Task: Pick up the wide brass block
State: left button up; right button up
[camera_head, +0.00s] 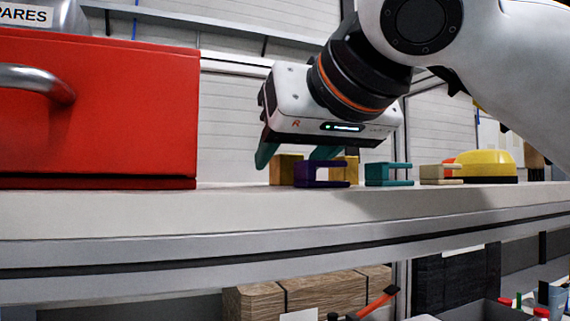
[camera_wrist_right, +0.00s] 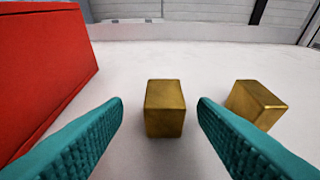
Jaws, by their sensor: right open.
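Two brass blocks stand on the light worktop. One brass block (camera_head: 286,169) shows near the left finger in the head view and appears midway ahead between the fingers in the right wrist view (camera_wrist_right: 165,108). The other brass block (camera_wrist_right: 257,102) sits to the right, turned at an angle, and is partly hidden behind a purple bracket in the head view (camera_head: 351,167). I cannot tell for sure which is the wide one. My right gripper (camera_head: 293,158) is open and empty, its teal fingers pointing down at the blocks; they also show in the wrist view (camera_wrist_right: 160,104). My left gripper is out of view.
A red toolbox (camera_head: 100,110) stands close on the left. The purple bracket (camera_head: 318,174), a teal bracket (camera_head: 378,174), a cream bracket (camera_head: 432,175) and a yellow helmet shell (camera_head: 487,163) line the worktop (camera_head: 250,208) to the right.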

jog(key=p+x, duration=0.1)
jog(key=x, duration=0.2)
jog(key=shift+w+d, duration=0.1)
jog(key=shift+w, duration=0.25)
jog(key=shift+w+f, duration=0.1)
jog(key=shift+w, duration=0.1)
jog(key=shift+s, duration=0.1)
jog(key=c, duration=0.4)
grip_shut()
notch_tip(320, 180, up, 14)
jog(key=p, duration=0.2)
notch_tip(320, 180, up, 14)
jog(key=p, duration=0.7)
send_over(293, 155)
jog(key=w, duration=0.2)
jog(key=shift+a, duration=0.45)
